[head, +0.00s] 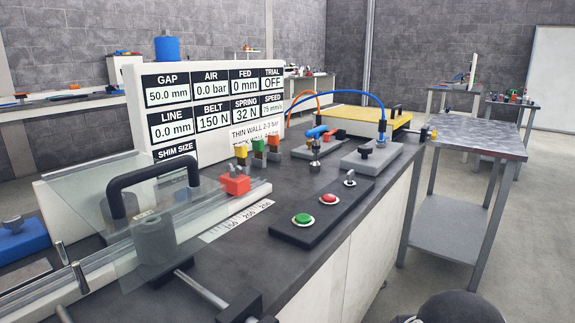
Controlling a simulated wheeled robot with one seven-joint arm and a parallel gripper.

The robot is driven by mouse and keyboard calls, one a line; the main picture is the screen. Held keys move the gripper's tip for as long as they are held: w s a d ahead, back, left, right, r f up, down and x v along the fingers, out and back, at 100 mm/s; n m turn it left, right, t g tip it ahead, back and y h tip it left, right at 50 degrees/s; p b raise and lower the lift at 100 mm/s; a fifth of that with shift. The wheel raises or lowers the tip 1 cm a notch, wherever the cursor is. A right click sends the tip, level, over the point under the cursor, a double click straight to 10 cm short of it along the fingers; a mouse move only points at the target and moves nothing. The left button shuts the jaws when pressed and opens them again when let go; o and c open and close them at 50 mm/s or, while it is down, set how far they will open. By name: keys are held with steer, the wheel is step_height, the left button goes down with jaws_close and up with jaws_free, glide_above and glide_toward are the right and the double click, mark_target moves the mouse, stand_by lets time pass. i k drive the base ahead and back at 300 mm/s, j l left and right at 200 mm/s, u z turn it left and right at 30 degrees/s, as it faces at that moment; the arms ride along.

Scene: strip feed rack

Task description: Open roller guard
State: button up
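The roller guard looks like a clear panel (85,187) with a black arched handle (113,182) at the left of the bench. The panel is tilted, and the grey block and metal parts show through it. I cannot tell for sure whether the guard is shut or partly raised. Nothing is touching the handle. My gripper is not in view. A dark rounded part of mine shows at the bottom right edge, well apart from the guard.
A display board (218,112) stands behind the guard, reading TRIAL OFF and AIR 0.0 bar. A red block (235,182) sits right of the handle. Green (302,219) and red (329,198) buttons lie on a dark panel. A metal side table (455,135) stands right, with open floor beside the bench.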

mark_target(114, 189)
steer(key=u, duration=1.5)
steer(key=k+j, duration=0.1)
steer(key=j, duration=0.3)
steer(key=k+j+u, duration=0.1)
steer(key=j, duration=0.3)
steer(key=k+j, duration=0.15)
steer(key=j, duration=0.25)
steer(key=i+l, duration=0.25)
steer(key=i, duration=0.2)
steer(key=j+u, duration=0.05)
